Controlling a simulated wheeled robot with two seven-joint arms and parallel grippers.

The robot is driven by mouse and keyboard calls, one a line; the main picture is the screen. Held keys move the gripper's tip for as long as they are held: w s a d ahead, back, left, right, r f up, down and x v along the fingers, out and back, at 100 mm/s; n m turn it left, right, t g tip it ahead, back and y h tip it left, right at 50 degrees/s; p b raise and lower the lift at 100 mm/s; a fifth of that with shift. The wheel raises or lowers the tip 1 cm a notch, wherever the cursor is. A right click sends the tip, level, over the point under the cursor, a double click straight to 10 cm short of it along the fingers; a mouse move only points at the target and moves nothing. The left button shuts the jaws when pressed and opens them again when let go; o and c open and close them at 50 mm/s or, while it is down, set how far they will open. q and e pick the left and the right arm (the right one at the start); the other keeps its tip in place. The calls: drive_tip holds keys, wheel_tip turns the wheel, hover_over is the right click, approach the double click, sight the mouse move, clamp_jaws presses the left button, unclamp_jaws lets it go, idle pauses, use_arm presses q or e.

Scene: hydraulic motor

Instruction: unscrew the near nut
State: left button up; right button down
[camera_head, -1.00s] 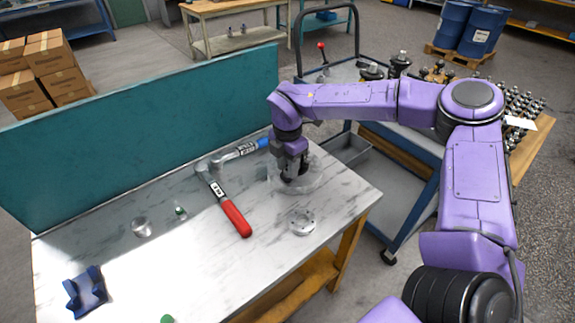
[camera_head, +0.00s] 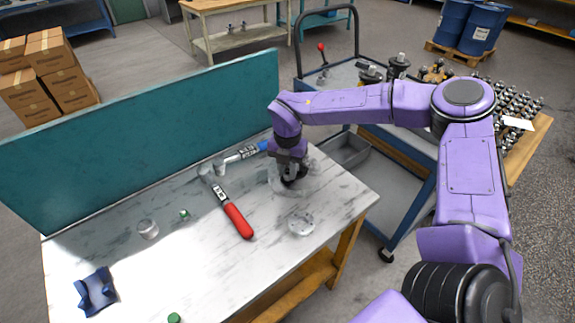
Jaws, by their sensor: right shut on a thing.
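My right gripper (camera_head: 292,176) points down at the right part of the marble-topped bench (camera_head: 225,270). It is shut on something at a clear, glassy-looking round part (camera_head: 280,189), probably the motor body. The jaws and wrist hide the held thing, so I cannot make out the nut itself. A round pale flange with holes (camera_head: 301,224) lies on the bench in front of the gripper, apart from it. My left gripper is not in view.
A red-handled tool (camera_head: 236,218) and a blue-handled tool (camera_head: 246,152) lie left of the gripper. A clear cup-like part (camera_head: 148,229), small green pieces (camera_head: 184,214) and a blue holder (camera_head: 96,291) lie farther left. A teal panel (camera_head: 140,140) backs the bench. A blue cart (camera_head: 400,190) stands right.

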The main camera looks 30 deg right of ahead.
drive_tip(key=shift+r+n+p, duration=0.2)
drive_tip(key=shift+n+p, duration=0.5)
drive_tip(key=shift+n, duration=0.1)
drive_tip(key=shift+n+p, duration=0.6)
drive_tip(key=shift+n, duration=0.4)
drive_tip(key=shift+f+n, duration=0.1)
drive_tip(key=shift+n, duration=0.4)
drive_tip(key=c, duration=1.2)
unclamp_jaws()
drive_tip(key=m+b, duration=0.2)
drive_tip(key=m, duration=0.1)
drive_tip(key=m+b, duration=0.2)
drive_tip(key=m, duration=0.1)
drive_tip(key=m+b, duration=0.3)
drive_tip(key=shift+f, duration=0.4)
drive_tip(key=shift+r+m, duration=0.15)
drive_tip(key=shift+m, duration=0.35)
drive_tip(key=shift+r, duration=0.25)
